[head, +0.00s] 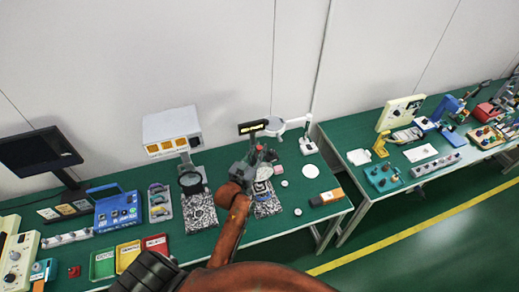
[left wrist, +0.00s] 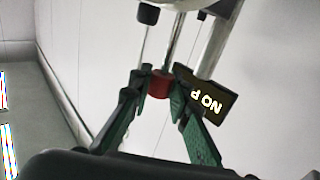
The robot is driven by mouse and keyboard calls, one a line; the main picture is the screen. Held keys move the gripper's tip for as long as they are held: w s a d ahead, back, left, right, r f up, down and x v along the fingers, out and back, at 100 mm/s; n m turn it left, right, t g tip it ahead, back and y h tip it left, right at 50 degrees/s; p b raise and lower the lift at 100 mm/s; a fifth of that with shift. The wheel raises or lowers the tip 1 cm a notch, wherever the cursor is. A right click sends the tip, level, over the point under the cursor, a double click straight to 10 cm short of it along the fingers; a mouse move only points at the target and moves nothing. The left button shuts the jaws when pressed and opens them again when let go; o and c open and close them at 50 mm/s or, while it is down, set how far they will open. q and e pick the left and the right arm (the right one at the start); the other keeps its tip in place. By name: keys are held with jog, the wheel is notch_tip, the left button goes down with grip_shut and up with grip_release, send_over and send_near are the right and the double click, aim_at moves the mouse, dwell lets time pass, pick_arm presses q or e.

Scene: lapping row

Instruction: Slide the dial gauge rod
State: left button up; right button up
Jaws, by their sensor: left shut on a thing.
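My left gripper (head: 247,164) reaches over the middle of the green table, on its orange arm. In the left wrist view its two green fingers (left wrist: 159,82) are closed on a small red collar (left wrist: 160,85) on an upright rod, which I take for the dial gauge rod (left wrist: 173,45). One finger is on each side of the red piece. In the head view a small red spot (head: 259,148) shows just beyond the gripper; the gripper and arm hide most of the rod and its stand. My right gripper is in neither view.
A dark sign (head: 253,127) stands close behind the gripper. Green, yellow and red bins (head: 128,256) line the front left. A second table (head: 440,180) stands right, across a gap.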

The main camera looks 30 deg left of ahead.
pick_arm(q)
grip_shut()
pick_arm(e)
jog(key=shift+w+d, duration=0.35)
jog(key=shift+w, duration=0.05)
pick_arm(q)
notch_tip(320, 180, down, 2)
jog(key=shift+f+b, duration=0.25)
jog(key=shift+b, duration=0.1)
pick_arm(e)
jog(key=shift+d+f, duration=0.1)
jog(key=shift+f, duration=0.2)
pick_arm(q)
jog(key=o, duration=0.6)
grip_release()
jog(key=shift+o, duration=1.3)
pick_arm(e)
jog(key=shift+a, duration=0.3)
